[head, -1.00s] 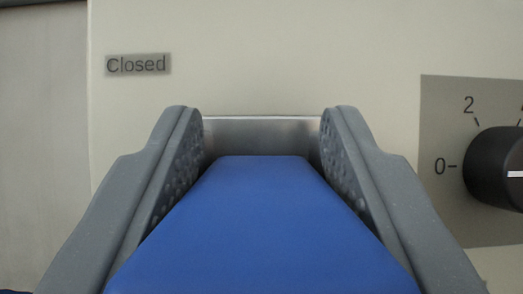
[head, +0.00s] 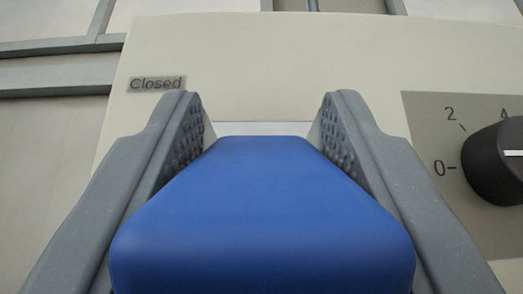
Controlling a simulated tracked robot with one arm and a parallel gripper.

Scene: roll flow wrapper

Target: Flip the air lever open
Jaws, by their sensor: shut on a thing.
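The air lever shows as a broad blue handle (head: 262,215) that fills the lower middle of the head view. Its far end narrows between the fingers. My gripper (head: 262,112) is shut on the blue handle, with one grey finger on each side and their dimpled pads facing it. A light grey metal part (head: 262,129) shows just beyond the handle's far end. A label reading "Closed" (head: 157,83) is on the cream panel, up and left of the left fingertip. The lever's pivot is hidden.
The cream panel (head: 290,50) stands behind the lever. A black dial (head: 497,163) on a grey plate with numbers is close to the right finger. Grey frame bars (head: 60,45) and pale panels show at the upper left.

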